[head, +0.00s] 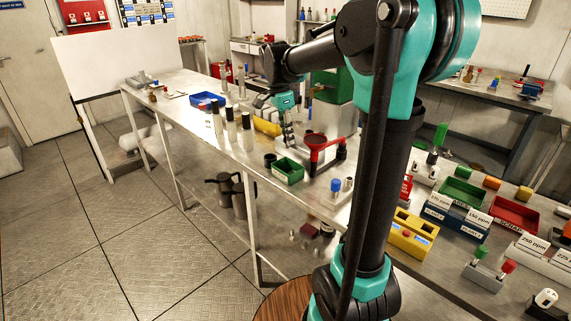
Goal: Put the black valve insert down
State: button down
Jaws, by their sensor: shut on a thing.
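My gripper (288,136) points down over the long metal workbench (196,117), behind the green tray (288,171). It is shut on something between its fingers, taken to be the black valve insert. The insert is too small and too hidden among the fingers and clutter to make out clearly. I cannot tell whether it touches the surface below. A small black cylindrical piece (270,160) stands on the bench just left of the green tray, apart from my gripper.
Several tall dark-capped bottles (231,127) stand left of my gripper. A blue tray (207,100) is farther left. The bench's front edge has some bare room.

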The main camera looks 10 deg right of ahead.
notch_tip(320, 180, down, 11)
jog(key=shift+d+r, duration=0.1)
dwell(0.3)
jog(key=c, duration=1.3)
grip_release()
notch_tip(320, 180, up, 12)
jog(key=a, duration=0.1)
jog(key=shift+a, duration=0.4)
jog(key=shift+s, duration=0.1)
